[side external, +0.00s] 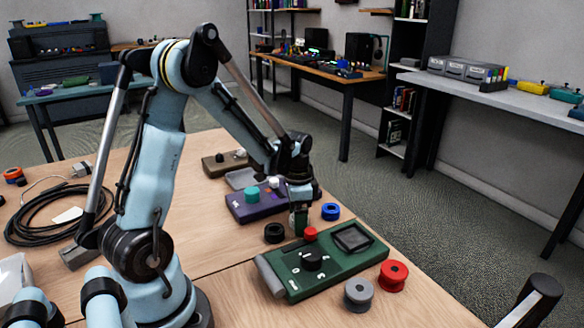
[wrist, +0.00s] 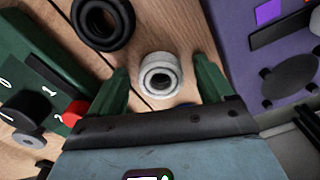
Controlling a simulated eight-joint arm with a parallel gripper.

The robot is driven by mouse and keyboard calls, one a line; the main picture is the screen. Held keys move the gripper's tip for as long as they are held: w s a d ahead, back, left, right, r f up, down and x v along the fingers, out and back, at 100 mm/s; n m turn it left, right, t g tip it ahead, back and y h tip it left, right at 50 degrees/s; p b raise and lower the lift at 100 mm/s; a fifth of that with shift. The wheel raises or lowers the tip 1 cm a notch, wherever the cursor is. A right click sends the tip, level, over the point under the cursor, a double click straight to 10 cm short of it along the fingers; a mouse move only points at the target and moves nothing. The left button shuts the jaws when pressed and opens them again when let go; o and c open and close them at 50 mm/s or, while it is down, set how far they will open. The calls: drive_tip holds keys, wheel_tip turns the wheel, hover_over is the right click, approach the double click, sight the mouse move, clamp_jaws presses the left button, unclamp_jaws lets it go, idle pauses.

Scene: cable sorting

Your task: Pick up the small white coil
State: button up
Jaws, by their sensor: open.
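The small white coil (wrist: 160,75) is a ring with a dark centre on the wood table. In the wrist view it lies between the two green fingers of my gripper (wrist: 164,74), with a gap on each side. The fingers are open and not touching it. In the side view my gripper (side external: 299,218) points down between the purple device and the green device, and I cannot make out the white coil there.
A black ring (wrist: 103,22) lies close to the coil; it also shows in the side view (side external: 274,233). The purple device (side external: 245,207) and green device (side external: 342,268) flank the gripper. A blue ring (side external: 331,211), red spool (side external: 393,276) and grey spool (side external: 358,294) lie nearby.

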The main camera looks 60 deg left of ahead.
drive_tip(key=c, duration=1.2)
drive_tip(key=shift+o, duration=0.2)
drive_tip(key=shift+r, duration=0.2)
drive_tip(key=shift+r, duration=0.65)
wheel_tip(320, 180, up, 3)
drive_tip(key=shift+f, duration=0.2)
drive_tip(key=s+d+r, duration=0.1)
drive_tip(key=d+r, duration=0.5)
drive_tip(key=d, duration=0.5)
drive_tip(key=shift+s+d+r, duration=0.25)
drive_tip(key=shift+d+r, duration=0.05)
drive_tip(key=shift+r, duration=0.1)
